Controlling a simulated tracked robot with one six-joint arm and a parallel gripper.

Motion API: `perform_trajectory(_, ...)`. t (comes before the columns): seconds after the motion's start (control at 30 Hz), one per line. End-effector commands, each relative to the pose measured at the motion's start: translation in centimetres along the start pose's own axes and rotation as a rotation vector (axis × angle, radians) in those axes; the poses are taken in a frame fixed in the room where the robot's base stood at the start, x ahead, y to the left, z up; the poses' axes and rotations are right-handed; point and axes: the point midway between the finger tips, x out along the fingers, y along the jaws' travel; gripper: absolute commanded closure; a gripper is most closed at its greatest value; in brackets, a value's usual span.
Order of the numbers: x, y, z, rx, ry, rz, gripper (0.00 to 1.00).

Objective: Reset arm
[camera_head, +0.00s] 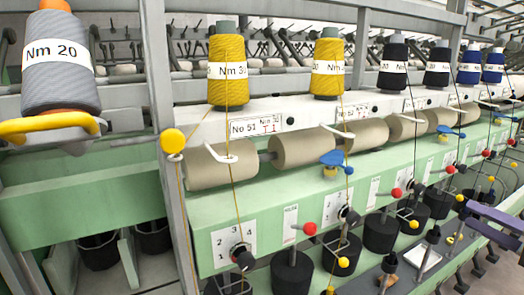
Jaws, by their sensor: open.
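My gripper (470,214) shows at the right edge as two dark purple fingers pointing left, with a gap between them. It is open and holds nothing that I can see. It is in front of the right part of the spinning frame (130,184), apart from the bobbins. The rest of my arm is cut off by the picture's right edge.
A grey spool (60,88) labelled Nm 20 stands at the left above a yellow bar (45,124). Two yellow spools (228,92) and several dark and blue spools stand along the upper rail. Beige rolls (300,146) lie below. Red and yellow knobs stick out in front.

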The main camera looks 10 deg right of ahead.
Motion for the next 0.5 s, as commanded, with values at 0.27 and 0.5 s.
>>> perform_trajectory(0.27,-0.5,5.2,3.8,0.273,-0.070,0.190,0.57)
perform_trajectory(0.5,-0.3,7.8,11.6,0.461,-0.216,0.462,0.57)
